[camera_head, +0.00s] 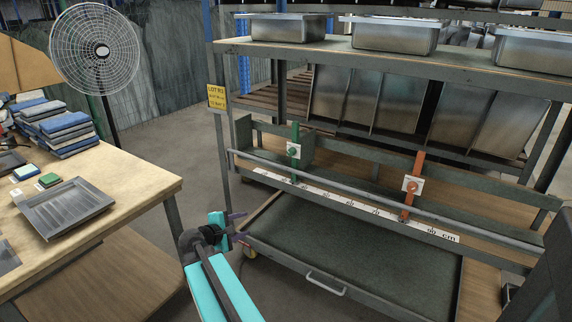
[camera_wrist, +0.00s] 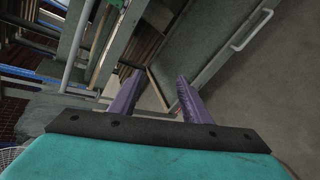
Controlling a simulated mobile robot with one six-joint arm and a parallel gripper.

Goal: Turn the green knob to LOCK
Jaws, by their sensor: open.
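The green knob (camera_head: 294,151) sits on a small white plate on a green upright strip, at the left part of the rack's lower rail in the head view. Any LOCK marking is too small to read. My gripper (camera_wrist: 156,94) shows two purple fingers held apart with nothing between them in the wrist view. In the head view my gripper (camera_head: 240,238) is low, left of and below the green knob, clear of it and near the drawer's left corner.
An orange knob (camera_head: 411,185) on an orange strip stands farther right along the ruler (camera_head: 440,235). A long grey bar (camera_head: 345,192) runs in front of both knobs. A drawer with a handle (camera_head: 325,284) extends below. A wooden table (camera_head: 140,195) stands at left.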

